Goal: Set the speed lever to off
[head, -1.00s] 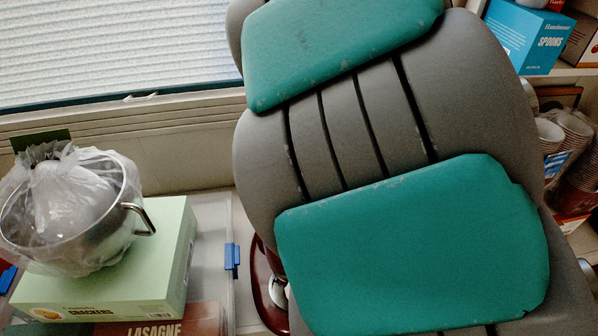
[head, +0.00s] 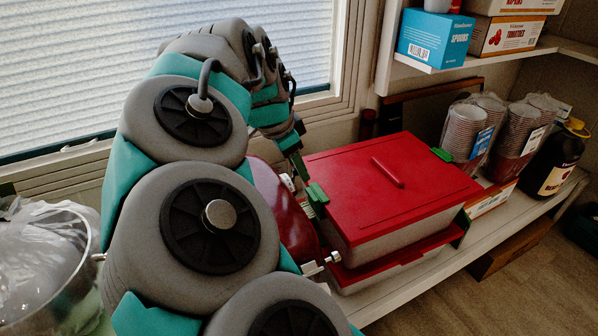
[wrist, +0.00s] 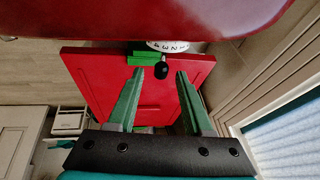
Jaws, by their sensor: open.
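The speed lever is a short stalk with a black knob (wrist: 162,70), below a white numbered dial (wrist: 168,46) on the red mixer (wrist: 150,18) in the wrist view. My gripper (wrist: 160,75) has two green fingers, open and empty. The knob appears between the fingertips with a gap on each side; its depth relative to them is unclear. In the head view, my arm hides much of the mixer (head: 297,232), and my gripper (head: 298,165) is small beside its far end. I cannot read the lever's setting there.
A red-lidded container (head: 400,175) with green clips stands close beside the mixer. A bowl in plastic (head: 45,255) is at left. Stacked cups (head: 470,128) and a dark bottle (head: 555,160) stand at right. The window (head: 70,70) is behind.

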